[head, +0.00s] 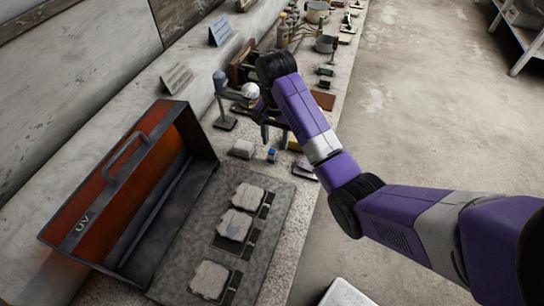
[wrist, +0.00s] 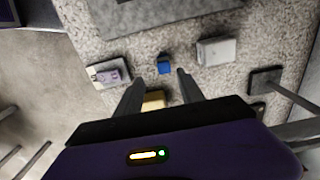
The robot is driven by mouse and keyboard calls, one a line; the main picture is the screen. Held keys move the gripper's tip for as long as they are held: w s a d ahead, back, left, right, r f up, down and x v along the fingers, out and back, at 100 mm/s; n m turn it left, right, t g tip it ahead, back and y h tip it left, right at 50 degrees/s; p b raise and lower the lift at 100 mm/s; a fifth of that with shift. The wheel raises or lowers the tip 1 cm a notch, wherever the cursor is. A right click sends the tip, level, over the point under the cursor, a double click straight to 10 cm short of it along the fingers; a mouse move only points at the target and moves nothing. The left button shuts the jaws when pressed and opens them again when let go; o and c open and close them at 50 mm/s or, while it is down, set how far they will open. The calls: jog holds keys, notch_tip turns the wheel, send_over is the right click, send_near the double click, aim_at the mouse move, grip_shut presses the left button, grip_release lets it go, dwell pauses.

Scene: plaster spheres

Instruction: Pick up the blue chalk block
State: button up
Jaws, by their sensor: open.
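The blue chalk block (wrist: 164,65) lies on the speckled bench top (wrist: 240,90) in the wrist view, just beyond the gap between the fingertips. In the head view the small blue block (head: 271,155) sits on the bench to the right of a pale grey block (head: 243,149). My gripper (wrist: 158,77) is open and empty, with its two dark fingers spread. In the wrist view a yellow block (wrist: 153,100) shows between the fingers, nearer the palm and partly hidden. My arm hides part of the bench in the head view.
In the wrist view a white block (wrist: 216,51) stands right of the blue one, and a card with a purple patch (wrist: 109,74) lies left. A dark stand base (wrist: 266,80) is at right. An orange box marked UV (head: 125,190) takes the left of the head view.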

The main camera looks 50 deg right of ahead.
aim_at(272, 151)
jog(key=shift+f+b, duration=0.4)
jog(key=shift+f, duration=0.4)
jog(key=shift+w+a+f+p, duration=0.1)
jog(key=shift+a+f+p, duration=0.1)
jog(key=shift+f, duration=0.6)
jog(key=shift+w+a+f+p, duration=0.1)
jog(key=shift+a+f+p, duration=0.1)
jog(key=shift+f, duration=0.65)
jog(key=shift+w+a+f+p, duration=0.1)
jog(key=shift+f+p, duration=0.1)
jog(key=shift+f, duration=0.6)
grip_shut()
